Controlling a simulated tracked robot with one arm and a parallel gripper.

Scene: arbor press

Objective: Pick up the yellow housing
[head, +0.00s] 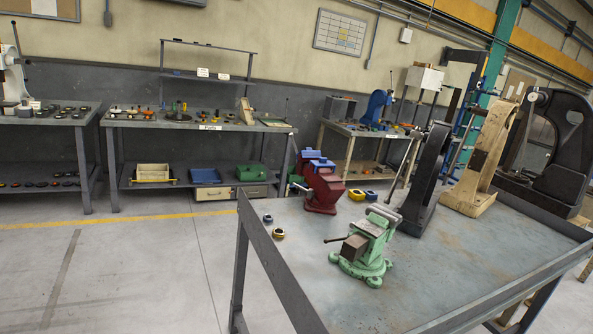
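A small yellow part (357,195), which looks like the yellow housing, lies on the grey metal table (455,285) in the head view. It sits beyond the green vise and to the right of the red vise. A small blue part (371,196) lies just to its right. Another small yellowish part (278,234) lies near the table's left edge, so I cannot be certain which one is the housing. My gripper is not in view.
A green vise (362,262) stands at the front of the table, and a red vise (322,190) stands behind it. A black press (427,180) and a beige press (490,165) stand to the right. A parts bench (270,128) is at the back. Floor at left is clear.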

